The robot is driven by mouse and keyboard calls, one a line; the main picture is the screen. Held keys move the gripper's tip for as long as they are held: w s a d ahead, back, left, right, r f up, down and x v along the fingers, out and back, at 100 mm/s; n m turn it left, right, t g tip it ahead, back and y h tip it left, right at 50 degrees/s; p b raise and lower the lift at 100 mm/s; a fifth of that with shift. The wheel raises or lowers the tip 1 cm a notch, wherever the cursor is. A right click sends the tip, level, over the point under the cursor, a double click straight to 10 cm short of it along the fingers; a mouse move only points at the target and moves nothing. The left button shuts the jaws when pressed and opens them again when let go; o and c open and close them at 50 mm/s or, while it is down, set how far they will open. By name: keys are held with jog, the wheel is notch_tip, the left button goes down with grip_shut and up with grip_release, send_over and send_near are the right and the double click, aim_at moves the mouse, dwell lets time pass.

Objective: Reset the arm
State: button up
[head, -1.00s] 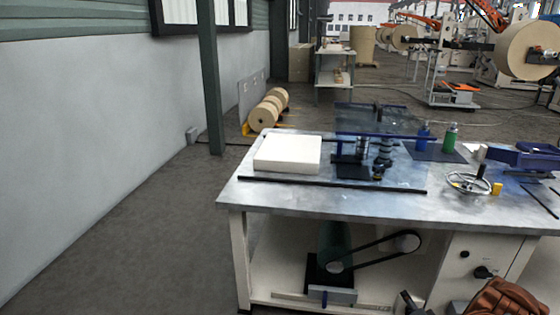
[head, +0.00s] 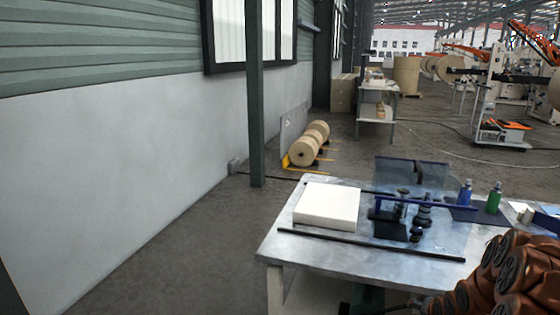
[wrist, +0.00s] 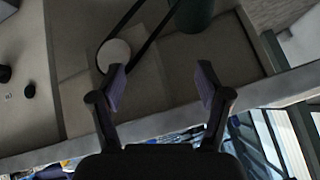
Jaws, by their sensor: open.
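My gripper (wrist: 160,88) is open and empty in the wrist view, its two padded fingers apart. Beyond the fingers, the wrist view shows the workbench's lower side, with a round pulley (wrist: 113,55) and a dark belt (wrist: 160,30). My arm (head: 500,280) shows as orange-brown links at the lower right of the head view, close to the right part of the bench. The gripper's fingers cannot be made out in the head view.
The metal workbench (head: 285,247) carries a white block (head: 328,205), a black bar (head: 370,245), a blue-framed clear guard (head: 410,175), a blue bottle (head: 465,194) and a green bottle (head: 493,199). A green post (head: 256,110) stands behind. Floor left of the bench is clear.

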jog(key=s+a+r+n+g+p, duration=0.2)
jog(key=s+a+r+p, duration=0.4)
jog(key=r, duration=0.6)
jog(key=s+a+r+n+g+p, duration=0.15)
jog(key=s+a+r+p, duration=0.25)
jog(key=s+a+r, duration=0.55)
jog(key=s+a+r+n+g+p, duration=0.1)
jog(key=s+a+r+g+p, duration=0.1)
jog(key=s+r, duration=0.5)
jog(key=s+a+r+n+g+y+p, duration=0.1)
jog(key=s+a+r+p, duration=0.4)
jog(key=s, duration=0.5)
jog(key=s+a+r+n+g+p, duration=0.1)
jog(key=s+a+r+g+p, duration=0.2)
jog(key=s+r, duration=0.5)
jog(key=shift+s+a+r+n+y+p, duration=0.2)
jog(key=shift+a+r+n+y+p, duration=0.15)
jog(key=shift+a+r, duration=0.4)
